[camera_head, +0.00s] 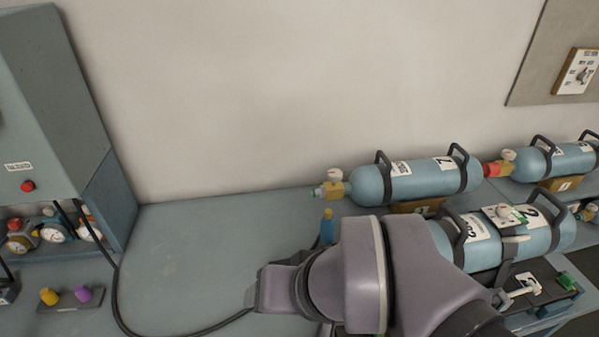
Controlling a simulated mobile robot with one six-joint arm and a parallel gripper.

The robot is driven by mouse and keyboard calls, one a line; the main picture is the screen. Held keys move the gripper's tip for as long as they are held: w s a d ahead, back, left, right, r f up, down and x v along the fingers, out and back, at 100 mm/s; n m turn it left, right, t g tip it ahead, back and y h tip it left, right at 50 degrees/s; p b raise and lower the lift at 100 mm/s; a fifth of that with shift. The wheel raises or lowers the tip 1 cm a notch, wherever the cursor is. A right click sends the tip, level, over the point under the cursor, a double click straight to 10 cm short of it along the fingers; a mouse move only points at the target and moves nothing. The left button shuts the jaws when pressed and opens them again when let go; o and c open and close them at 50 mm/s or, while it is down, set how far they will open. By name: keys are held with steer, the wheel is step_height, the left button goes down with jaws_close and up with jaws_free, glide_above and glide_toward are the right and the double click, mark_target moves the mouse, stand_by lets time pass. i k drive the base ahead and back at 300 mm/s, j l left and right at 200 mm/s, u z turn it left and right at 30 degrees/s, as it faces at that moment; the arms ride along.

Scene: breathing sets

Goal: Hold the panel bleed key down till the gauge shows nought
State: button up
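A red round button (27,186) sits below a small white label on the front of the grey-blue cabinet at the far left. My arm crosses the lower middle, well to the right of the cabinet. My gripper's fingers are not visible.
Blue cylinders (415,182) with black handles lie on the bench at right. A black hose (119,300) curves across the bench. A small block with yellow and purple knobs (70,302) sits front left. The bench (200,235) is clear in the middle. A wall panel (530,75) hangs upper right.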

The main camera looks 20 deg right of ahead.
mark_target(26, 186)
steer(key=u, duration=1.35)
